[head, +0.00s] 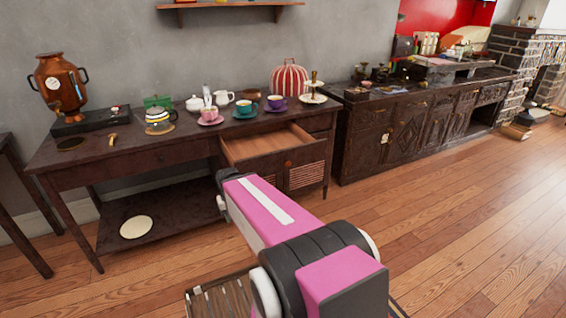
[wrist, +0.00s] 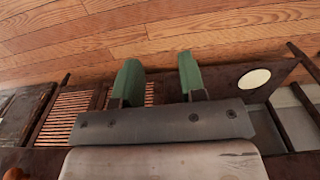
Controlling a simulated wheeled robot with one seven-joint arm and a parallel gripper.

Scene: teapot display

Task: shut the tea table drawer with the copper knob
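The dark wooden tea table (head: 95,155) stands against the wall. Its drawer (head: 262,143) at the right is pulled out, and the pale inside that shows looks empty. The copper knob (head: 288,163) is a small round spot on the drawer front; a round copper-brown thing at the lower left of the wrist view (wrist: 15,173) may be the same knob. My gripper (wrist: 160,80) shows two green fingers held apart with nothing between them. In the head view my pink arm reaches toward the table in front of the drawer and hides the fingers.
Cups, a striped teapot (head: 160,118), a copper samovar (head: 58,82) and a red striped cover (head: 289,78) stand on the table top. A slatted door (head: 304,177) is below the drawer. A pale disc (head: 136,227) lies on the lower shelf. The wooden floor (head: 450,220) at right is clear.

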